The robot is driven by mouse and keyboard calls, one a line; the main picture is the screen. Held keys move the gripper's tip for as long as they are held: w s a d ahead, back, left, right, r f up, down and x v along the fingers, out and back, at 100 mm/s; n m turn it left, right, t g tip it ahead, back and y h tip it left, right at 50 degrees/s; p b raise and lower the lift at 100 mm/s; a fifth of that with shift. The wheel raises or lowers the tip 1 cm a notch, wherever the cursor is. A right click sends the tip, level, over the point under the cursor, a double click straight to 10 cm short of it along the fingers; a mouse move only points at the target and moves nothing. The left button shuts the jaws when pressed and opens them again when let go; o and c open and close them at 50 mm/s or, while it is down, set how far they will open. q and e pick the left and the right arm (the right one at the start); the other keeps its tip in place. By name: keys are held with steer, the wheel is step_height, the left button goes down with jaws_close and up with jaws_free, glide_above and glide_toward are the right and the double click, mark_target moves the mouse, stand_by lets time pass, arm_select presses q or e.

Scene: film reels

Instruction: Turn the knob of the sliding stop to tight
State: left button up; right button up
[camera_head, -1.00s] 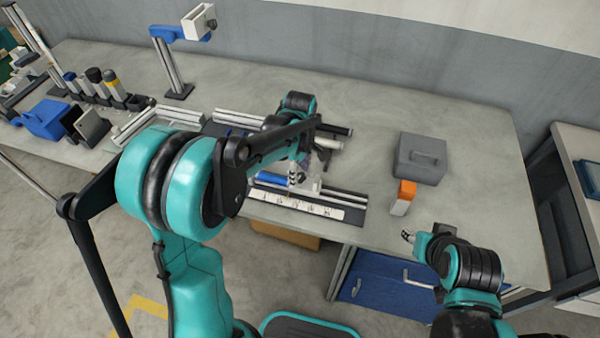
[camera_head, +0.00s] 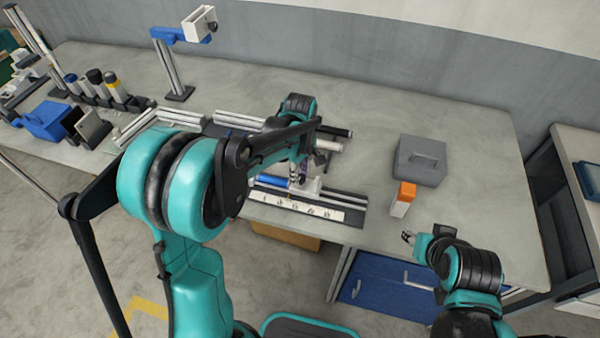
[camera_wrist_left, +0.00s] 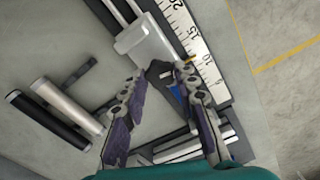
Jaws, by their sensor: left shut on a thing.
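The sliding stop (camera_wrist_left: 146,42) is a light grey block on a rail beside a white scale strip (camera_wrist_left: 188,36) in the left wrist view. Its dark knob (camera_wrist_left: 160,74) shows between my left fingertips. My left gripper (camera_wrist_left: 160,72) is shut on the knob, with a finger on each side. In the head view my left gripper (camera_head: 297,182) reaches down at the rail, and my arm hides much of the stop. The scale strip (camera_head: 295,207) runs along the rail's front. My right gripper (camera_head: 409,238) hovers by the table's front edge, too small to tell its opening.
Several dark cylinders (camera_head: 95,82) and a blue box (camera_head: 46,119) are at left. The table's back right is clear.

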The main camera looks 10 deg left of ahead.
arm_select(q)
steer(key=m, duration=0.4)
steer(key=shift+m, duration=0.3)
steer(key=m, duration=0.3)
steer(key=shift+m+p, duration=0.3)
steer(key=shift+m, duration=0.1)
steer(key=m, duration=1.2)
steer(key=shift+m+p, duration=0.3)
steer(key=m, duration=0.4)
steer(key=shift+m, duration=0.3)
steer(key=m, duration=0.4)
steer(key=shift+m, duration=2.1)
